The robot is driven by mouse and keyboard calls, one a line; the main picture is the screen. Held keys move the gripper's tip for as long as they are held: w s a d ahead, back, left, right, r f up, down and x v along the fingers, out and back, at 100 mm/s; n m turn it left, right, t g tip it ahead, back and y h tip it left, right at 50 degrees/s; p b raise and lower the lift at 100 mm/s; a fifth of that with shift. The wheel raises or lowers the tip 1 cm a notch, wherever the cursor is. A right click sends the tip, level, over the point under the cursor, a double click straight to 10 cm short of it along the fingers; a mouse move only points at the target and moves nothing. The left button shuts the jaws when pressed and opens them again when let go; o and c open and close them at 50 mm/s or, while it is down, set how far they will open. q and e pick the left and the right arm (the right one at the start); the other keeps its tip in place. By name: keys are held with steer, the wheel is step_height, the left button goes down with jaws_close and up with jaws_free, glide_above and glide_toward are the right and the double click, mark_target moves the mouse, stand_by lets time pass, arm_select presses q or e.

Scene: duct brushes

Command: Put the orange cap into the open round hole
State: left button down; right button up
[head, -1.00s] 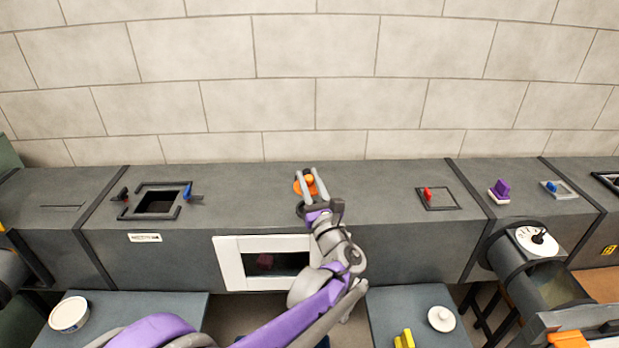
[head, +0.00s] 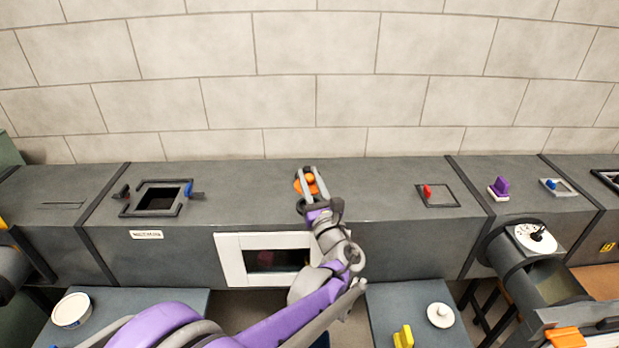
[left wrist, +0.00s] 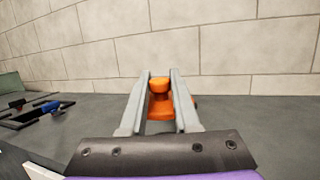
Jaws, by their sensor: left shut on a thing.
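The orange cap (head: 308,184) is on or just above the top of the grey duct, near the middle of the head view. It has a round knob over a wider base and also shows in the left wrist view (left wrist: 159,100). My left gripper (head: 310,172) reaches over the duct from the front, shut on the cap's knob, with one finger on each side. In the left wrist view the fingers (left wrist: 160,78) flank the knob.
A square framed opening (head: 161,199) with blue and black clamps is on the duct at left. A white-framed window (head: 228,262) is in the duct's front. A small frame with a red clamp (head: 428,191) lies at right. Duct top between is clear.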

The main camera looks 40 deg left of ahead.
arm_select(q)
steer(key=shift+f, duration=0.1)
steer(key=shift+f+b, duration=2.05)
steer(key=shift+f, duration=0.6)
steer(key=c, duration=0.6)
jaws_free()
steer(key=shift+o, duration=0.2)
steer(key=shift+d, duration=0.1)
